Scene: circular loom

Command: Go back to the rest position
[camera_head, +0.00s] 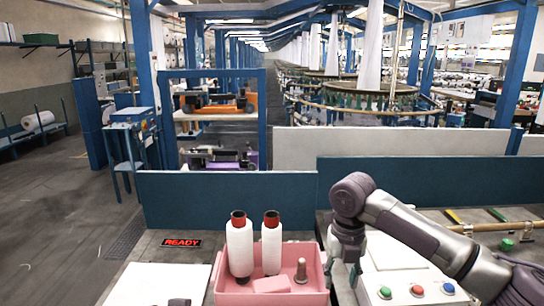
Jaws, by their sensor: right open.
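My right arm comes in from the lower right. Its wrist is bent downward, and my right gripper (343,268) hangs pointing down just right of the pink bin (318,293), near the left side of the white button box. The gripper is small in the picture; it is open and I see nothing held in it. I cannot tell whether it touches the bin's edge.
The pink bin holds two white yarn bobbins (240,248) and a metal peg (301,270). The button box (415,285) has red, green and blue buttons. A blue panel (228,197) stands behind; the floor (60,220) at left is clear.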

